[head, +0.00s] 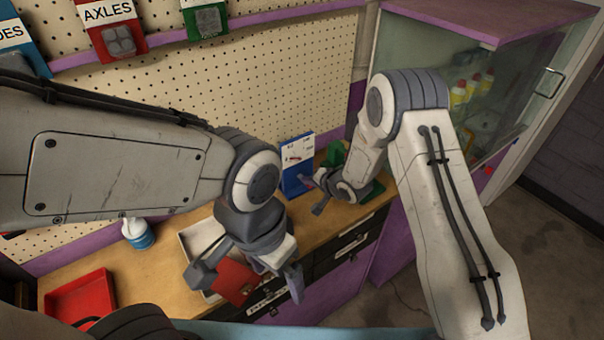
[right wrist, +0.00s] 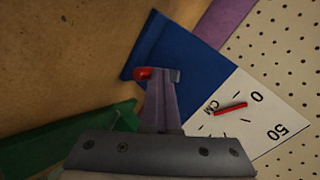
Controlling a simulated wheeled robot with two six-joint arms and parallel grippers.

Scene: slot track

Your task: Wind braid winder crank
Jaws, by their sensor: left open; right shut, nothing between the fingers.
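A blue stand (head: 297,185) with a white dial face (head: 296,152) stands at the back of the bench. In the right wrist view the dial (right wrist: 240,115) reads 0, 50 and CM and has a red needle. My right gripper (head: 318,203) is shut and empty in front of the stand. In the right wrist view its fingers (right wrist: 160,80) are beside a small red knob (right wrist: 145,73), probably the crank's handle; I cannot tell whether they touch. My left gripper (head: 246,280) is open over the bench's front.
A red block-like item (head: 236,284) shows between my left fingers, apparently below them. A pale tray (head: 193,238), a red tray (head: 80,298) and a blue-white bottle (head: 138,232) are on the bench. The pegboard (head: 230,90) rises behind; a glass cabinet (head: 480,95) stands right.

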